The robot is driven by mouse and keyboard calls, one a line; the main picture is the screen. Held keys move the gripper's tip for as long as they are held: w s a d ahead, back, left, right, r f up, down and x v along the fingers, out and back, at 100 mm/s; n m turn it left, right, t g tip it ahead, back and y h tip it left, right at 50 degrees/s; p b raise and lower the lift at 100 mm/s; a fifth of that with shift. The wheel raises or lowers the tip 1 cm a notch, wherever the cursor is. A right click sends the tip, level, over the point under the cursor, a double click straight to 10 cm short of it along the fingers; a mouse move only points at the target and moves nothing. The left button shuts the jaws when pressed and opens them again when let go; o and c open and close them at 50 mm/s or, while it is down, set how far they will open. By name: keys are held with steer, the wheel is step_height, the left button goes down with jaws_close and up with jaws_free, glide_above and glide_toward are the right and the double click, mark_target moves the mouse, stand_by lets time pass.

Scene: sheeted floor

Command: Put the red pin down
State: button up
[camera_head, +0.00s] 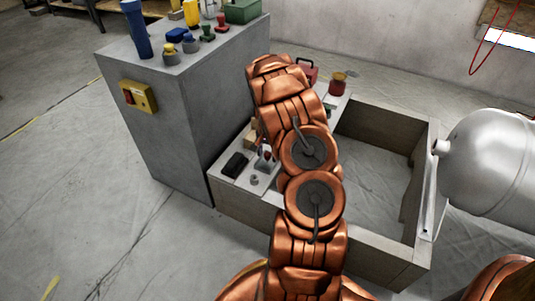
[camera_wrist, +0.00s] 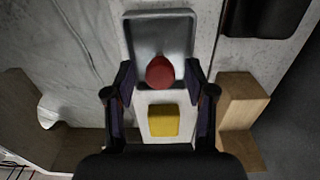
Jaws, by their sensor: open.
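The red pin (camera_wrist: 160,70) shows in the wrist view as a rounded red shape at the near end of a grey metal tray (camera_wrist: 136,35). My gripper (camera_wrist: 160,76) is open, with one dark finger on each side of the pin and a visible gap to both. I cannot tell from above whether the pin rests on the tray or how it stands. In the head view my copper-coloured arm hides the gripper; a small bit of red (camera_head: 267,155) shows beside the arm, near the tray.
A yellow block (camera_wrist: 163,120) lies between the fingers' bases, below the pin. A wooden block (camera_wrist: 238,105) stands close to the right finger, and a black box (camera_head: 236,163) lies nearby. A grey cabinet (camera_head: 165,125) bearing several items stands left; a grey tank (camera_head: 490,165) is right.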

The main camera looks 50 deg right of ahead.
mark_target(267, 154)
step_height(267, 154, up, 12)
steer(key=p, duration=0.3)
steer(key=s+a+r+n+g, duration=0.1)
steer(key=s+a+r+n, duration=0.3)
steer(key=a+r, duration=0.8)
steer(key=s+a+r+n+g, duration=0.1)
steer(key=s+a+r+n, duration=0.2)
steer(key=s+a, duration=0.6)
steer(key=s+a+r+n+g, duration=0.1)
steer(key=s+a+r+n, duration=0.15)
steer(key=s+a, duration=0.65)
steer(key=s+a+n, duration=0.5)
steer(key=s+a, duration=0.3)
steer(key=s, duration=0.2)
steer(key=shift+a+g, duration=0.35)
steer(key=shift+g, duration=0.05)
steer(key=shift+r, duration=0.15)
